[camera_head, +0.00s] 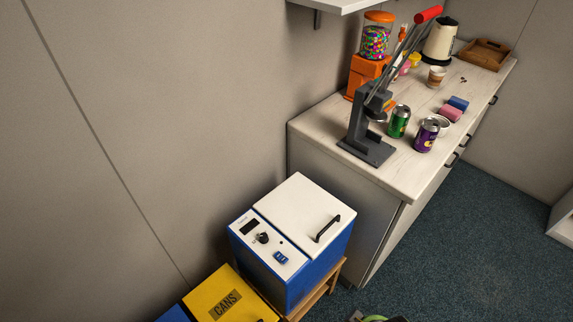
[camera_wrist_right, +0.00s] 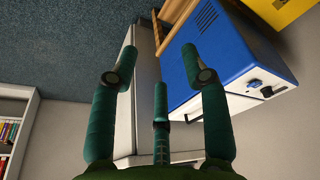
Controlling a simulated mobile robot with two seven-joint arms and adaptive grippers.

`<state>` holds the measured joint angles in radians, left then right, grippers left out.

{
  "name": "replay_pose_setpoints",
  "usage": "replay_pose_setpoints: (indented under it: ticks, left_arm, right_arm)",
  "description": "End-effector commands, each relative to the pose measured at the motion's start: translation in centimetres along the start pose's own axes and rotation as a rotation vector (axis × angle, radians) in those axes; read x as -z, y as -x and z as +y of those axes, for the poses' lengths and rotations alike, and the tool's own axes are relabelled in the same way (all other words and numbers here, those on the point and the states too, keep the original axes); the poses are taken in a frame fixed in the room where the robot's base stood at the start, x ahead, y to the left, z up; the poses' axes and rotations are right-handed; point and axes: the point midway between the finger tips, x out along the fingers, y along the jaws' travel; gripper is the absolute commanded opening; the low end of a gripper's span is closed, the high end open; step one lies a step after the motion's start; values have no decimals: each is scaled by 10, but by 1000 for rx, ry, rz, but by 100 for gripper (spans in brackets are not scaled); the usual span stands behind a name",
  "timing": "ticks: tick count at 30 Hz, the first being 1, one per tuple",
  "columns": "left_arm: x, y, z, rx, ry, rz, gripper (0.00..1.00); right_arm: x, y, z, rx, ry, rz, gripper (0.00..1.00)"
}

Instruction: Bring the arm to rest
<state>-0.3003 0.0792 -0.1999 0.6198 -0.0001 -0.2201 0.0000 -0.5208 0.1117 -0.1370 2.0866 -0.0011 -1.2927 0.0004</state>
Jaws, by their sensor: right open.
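My right gripper (camera_wrist_right: 160,78) shows in the right wrist view with its dark green fingers spread apart and nothing between them. Beyond the fingers are the pale side of the counter and the blue cool box, both apart from the fingertips as far as I can tell. In the head view only a small green and grey piece shows at the bottom edge; I cannot tell for sure that it is my right gripper. My left gripper is in neither view.
The blue box with white lid (camera_head: 305,215) stands on a wooden stand beside the counter (camera_head: 400,180). The counter holds a can crusher (camera_head: 368,135), green can (camera_head: 399,122), purple can (camera_head: 426,135), gumball machine (camera_head: 376,40) and kettle (camera_head: 440,40). A yellow CANS bin (camera_head: 205,295) is lower left.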

Motion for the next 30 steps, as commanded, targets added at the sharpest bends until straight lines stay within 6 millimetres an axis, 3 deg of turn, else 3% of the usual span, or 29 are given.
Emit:
replay_pose_setpoints:
  ticks: [8, 15, 19, 24, 30]
  left_arm:
    - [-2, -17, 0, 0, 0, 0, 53]
    - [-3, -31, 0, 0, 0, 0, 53]
    - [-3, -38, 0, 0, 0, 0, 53]
    - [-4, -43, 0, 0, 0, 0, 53]
    - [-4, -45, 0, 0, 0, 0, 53]
  right_arm:
    - [-61, -122, -6, 9, 10, -62, 47]
    - [-146, -206, -11, 15, 22, -114, 47]
    - [-196, -234, -12, 18, 28, -141, 47]
    - [-244, -250, -12, 19, 34, -162, 47]
    - [-267, -253, -12, 20, 38, -171, 47]
